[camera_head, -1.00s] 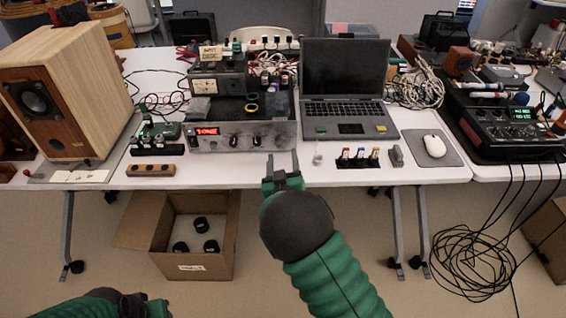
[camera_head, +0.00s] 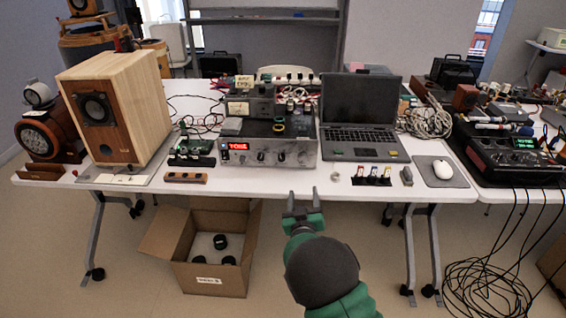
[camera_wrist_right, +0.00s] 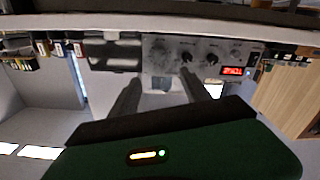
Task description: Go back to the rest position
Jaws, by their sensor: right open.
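My right gripper (camera_head: 303,200) is open and empty in the head view, just in front of the table's front edge and below the amplifier. In the right wrist view its two fingers (camera_wrist_right: 165,95) are apart with nothing between them. The white table (camera_head: 270,186) stands ahead. The silver amplifier (camera_head: 268,152) with a red display stands on it, and it also shows in the right wrist view (camera_wrist_right: 210,55). My left gripper is not in the head view.
A wooden speaker (camera_head: 145,105), a laptop (camera_head: 362,110), a mouse on a pad (camera_head: 443,169) and a black mixer (camera_head: 505,150) stand on the table tops. An open cardboard box (camera_head: 213,280) with black round items sits on the floor below. Black cables (camera_head: 485,290) lie coiled at right.

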